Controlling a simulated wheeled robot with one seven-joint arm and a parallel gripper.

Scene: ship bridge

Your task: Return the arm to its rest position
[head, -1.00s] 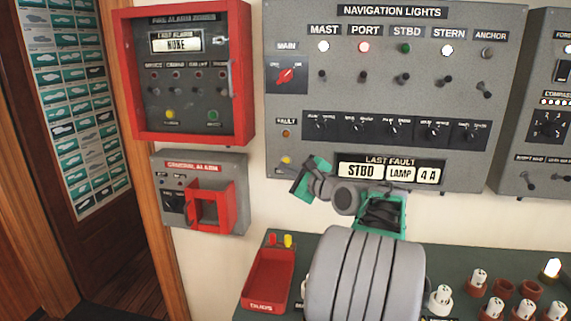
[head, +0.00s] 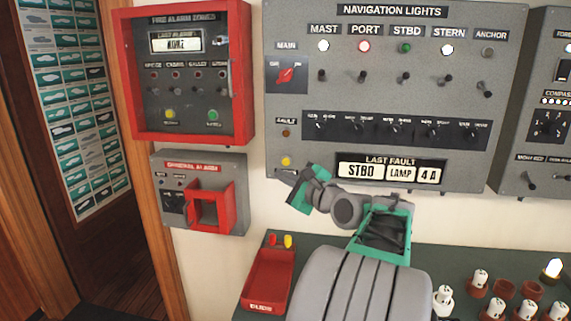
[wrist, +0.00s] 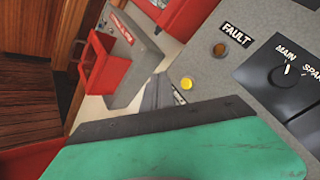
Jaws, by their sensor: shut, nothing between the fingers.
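My arm reaches up from the bottom of the head view over the dark green console. My gripper (head: 284,173) is at the lower left corner of the navigation lights panel (head: 400,85), just below a yellow lamp (head: 286,161). In the wrist view my gripper (wrist: 157,92) shows its grey fingers together beside the same yellow lamp, with nothing between them. Whether the fingertips touch the panel I cannot tell. The green hand body hides much of the lower wrist view.
The general alarm box (head: 200,193) with its red guard is left of my gripper. The fire alarm cabinet (head: 185,75) is above it. A red DUDS tray (head: 268,280) and several lamp bulbs in sockets (head: 497,308) stand on the console (head: 325,238).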

